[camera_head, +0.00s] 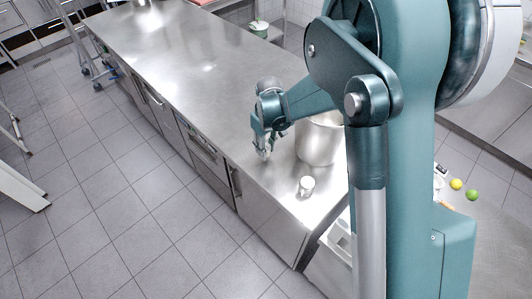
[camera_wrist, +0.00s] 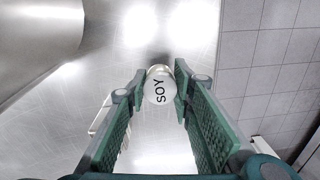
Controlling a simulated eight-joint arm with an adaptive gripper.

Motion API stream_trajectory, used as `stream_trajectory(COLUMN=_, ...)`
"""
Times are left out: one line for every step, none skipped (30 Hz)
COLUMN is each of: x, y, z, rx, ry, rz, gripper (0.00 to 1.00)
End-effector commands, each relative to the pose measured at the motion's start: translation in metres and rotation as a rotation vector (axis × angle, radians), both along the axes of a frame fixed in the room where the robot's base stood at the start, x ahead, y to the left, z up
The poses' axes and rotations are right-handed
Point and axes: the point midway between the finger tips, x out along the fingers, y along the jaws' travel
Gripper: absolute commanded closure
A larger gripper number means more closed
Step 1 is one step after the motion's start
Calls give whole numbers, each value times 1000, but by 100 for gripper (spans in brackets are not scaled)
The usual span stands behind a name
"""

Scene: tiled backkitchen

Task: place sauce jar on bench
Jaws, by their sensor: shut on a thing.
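The sauce jar (camera_wrist: 160,88) is small and round, with a white top reading "SOY", and sits between my fingertips in the wrist view. My gripper (camera_wrist: 160,86) is shut on it, one finger on each side. In the head view my gripper (camera_head: 263,148) points down over the front edge area of the steel bench (camera_head: 195,75), with the jar (camera_head: 265,155) a small pale shape partly hidden by the fingers. The bench top also shows below the jar in the wrist view (camera_wrist: 110,60). I cannot tell whether the jar touches it.
A large steel pot (camera_head: 318,142) stands on the bench right of my gripper, and a small white cup (camera_head: 306,186) stands near the bench's front edge. The bench further back is mostly clear. Tiled floor (camera_head: 110,190) lies beyond the front edge.

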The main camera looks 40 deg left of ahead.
Motion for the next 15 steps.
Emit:
stream_trajectory(x=0, y=0, z=-6, rx=0, ry=0, rz=0, gripper=89)
stream_trajectory(x=0, y=0, z=-9, rx=0, ry=0, rz=0, gripper=89)
stream_trajectory(x=0, y=0, z=-14, rx=0, ry=0, rz=0, gripper=89)
stream_trajectory(x=0, y=0, z=-18, rx=0, ry=0, rz=0, gripper=89)
stream_trajectory(x=0, y=0, z=-21, rx=0, ry=0, rz=0, gripper=89)
stream_trajectory(x=0, y=0, z=-25, rx=0, ry=0, rz=0, gripper=89)
stream_trajectory(x=0, y=0, z=-27, rx=0, ry=0, rz=0, gripper=89)
stream_trajectory(x=0, y=0, z=-29, rx=0, ry=0, rz=0, gripper=89)
stream_trajectory(x=0, y=0, z=-30, rx=0, ry=0, rz=0, gripper=89)
stream_trajectory(x=0, y=0, z=-31, rx=0, ry=0, rz=0, gripper=89)
stream_trajectory(x=0, y=0, z=-31, rx=0, ry=0, rz=0, gripper=89)
stream_trajectory(x=0, y=0, z=-31, rx=0, ry=0, rz=0, gripper=89)
stream_trajectory(x=0, y=0, z=-31, rx=0, ry=0, rz=0, gripper=89)
stream_trajectory(x=0, y=0, z=-31, rx=0, ry=0, rz=0, gripper=89)
stream_trajectory(x=0, y=0, z=-31, rx=0, ry=0, rz=0, gripper=89)
